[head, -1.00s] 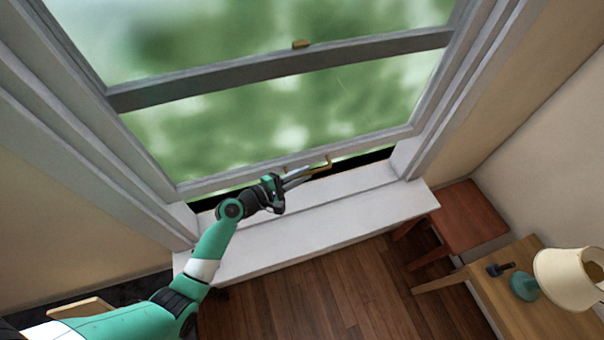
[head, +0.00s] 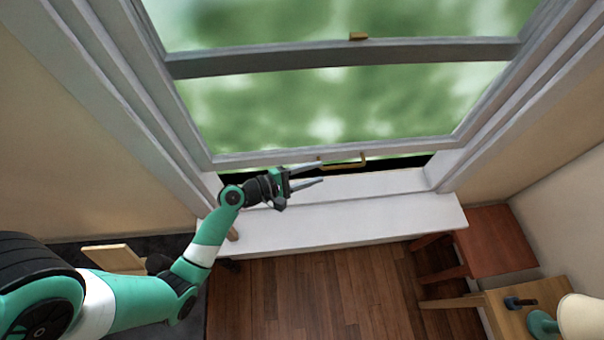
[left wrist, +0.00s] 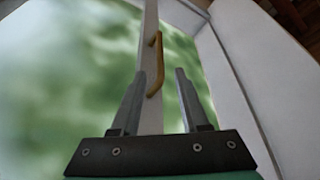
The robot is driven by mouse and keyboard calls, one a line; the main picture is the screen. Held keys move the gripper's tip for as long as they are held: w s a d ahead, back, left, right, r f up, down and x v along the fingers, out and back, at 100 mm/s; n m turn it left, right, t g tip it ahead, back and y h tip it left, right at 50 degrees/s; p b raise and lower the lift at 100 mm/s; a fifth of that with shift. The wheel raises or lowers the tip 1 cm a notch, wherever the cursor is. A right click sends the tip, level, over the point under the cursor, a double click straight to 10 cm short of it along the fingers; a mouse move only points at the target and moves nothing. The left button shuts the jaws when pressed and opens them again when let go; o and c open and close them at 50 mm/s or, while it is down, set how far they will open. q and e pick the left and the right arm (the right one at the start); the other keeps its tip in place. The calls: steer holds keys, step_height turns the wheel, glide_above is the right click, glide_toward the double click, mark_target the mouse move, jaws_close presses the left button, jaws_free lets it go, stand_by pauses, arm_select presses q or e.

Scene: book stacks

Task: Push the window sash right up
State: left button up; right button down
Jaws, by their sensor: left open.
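The window sash (head: 270,157) is a grey-white frame with a green, blurred outdoor view in its glass. A dark gap shows between its bottom rail and the sill, so it stands slightly raised. A brass handle (head: 345,163) sits on the bottom rail and also shows in the left wrist view (left wrist: 153,66). My left gripper (head: 322,174) is open and empty at the handle's left end, over the sill. In the left wrist view its two fingers (left wrist: 158,72) point toward the rail, with the handle between their lines. I cannot tell whether they touch. My right gripper is out of view.
A reddish stool (head: 485,240) and a table (head: 515,312) with a lamp (head: 580,325) stand at the right. Wooden floor is clear in front.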

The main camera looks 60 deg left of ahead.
arm_select(q)
steer(key=v, duration=0.4)
steer(key=shift+s+r, duration=0.15)
steer(key=shift+s, duration=0.15)
